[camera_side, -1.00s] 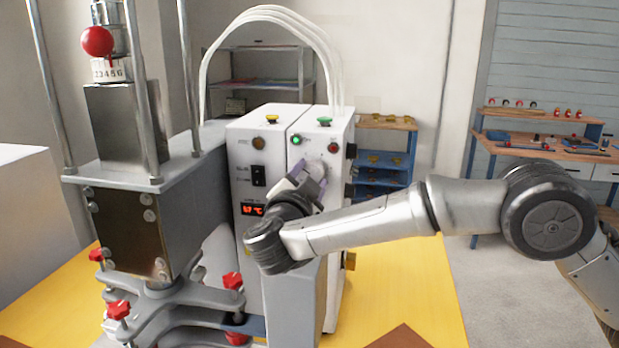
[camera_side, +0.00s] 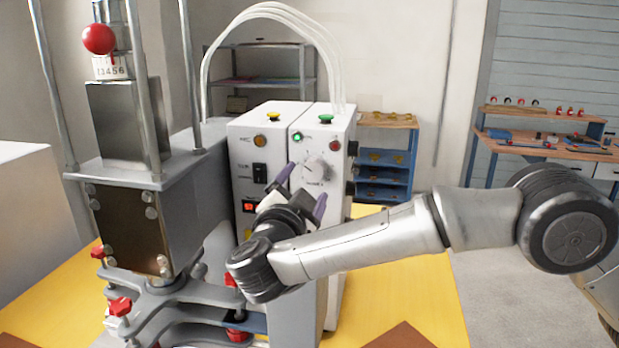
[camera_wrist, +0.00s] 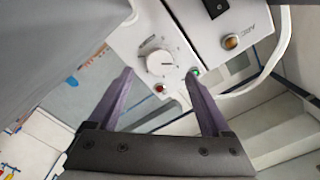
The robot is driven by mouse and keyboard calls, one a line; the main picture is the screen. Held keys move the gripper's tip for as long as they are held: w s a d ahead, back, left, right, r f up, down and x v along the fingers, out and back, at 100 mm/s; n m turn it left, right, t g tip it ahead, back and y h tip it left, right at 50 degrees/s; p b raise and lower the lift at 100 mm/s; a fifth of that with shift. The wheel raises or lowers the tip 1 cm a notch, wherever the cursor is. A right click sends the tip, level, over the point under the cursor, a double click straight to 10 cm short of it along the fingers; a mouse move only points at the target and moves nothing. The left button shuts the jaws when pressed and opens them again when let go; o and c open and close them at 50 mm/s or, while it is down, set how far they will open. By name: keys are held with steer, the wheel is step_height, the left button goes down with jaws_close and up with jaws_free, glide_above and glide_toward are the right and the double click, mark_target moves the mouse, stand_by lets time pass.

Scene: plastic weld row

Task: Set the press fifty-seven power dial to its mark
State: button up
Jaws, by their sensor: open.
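The power dial is a round white knob (camera_wrist: 160,63) on the white control box (camera_wrist: 205,15), with a dark pointer line on its face and a printed scale beside it. In the side view the dial (camera_side: 317,168) is on the right-hand cabinet's front panel. My gripper (camera_side: 302,188) is open, its two purple fingers spread, a little in front of and below the dial. In the wrist view my gripper's fingers (camera_wrist: 158,82) are apart, with the dial showing between and beyond them. Nothing is between the fingers. The scale is too small to read.
A green light (camera_side: 297,136) and a red one (camera_side: 335,145) sit above the dial. The left cabinet has a black switch (camera_side: 259,173) and a red display (camera_side: 248,206). The metal press (camera_side: 150,215) with red knobs stands left of my arm. White hoses (camera_side: 275,12) arch above.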

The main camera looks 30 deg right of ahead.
mark_target(313, 170)
steer(key=v, duration=0.8)
steer(key=shift+s+a+r, duration=0.1)
steer(key=shift+s+a, duration=0.1)
steer(key=shift+s, duration=0.05)
steer(key=m, duration=0.7)
steer(key=shift+m, duration=0.4)
steer(key=m, duration=0.6)
steer(key=shift+w+m, duration=0.1)
steer(key=shift+m, duration=0.2)
steer(key=m, duration=0.6)
steer(key=shift+d+r+m, duration=0.1)
steer(key=shift+m, duration=0.3)
steer(key=m, duration=0.6)
steer(key=shift+w+d+m, duration=0.15)
steer(key=shift+m, duration=0.15)
steer(key=x, duration=1.3)
steer(key=shift+w+d, duration=0.3)
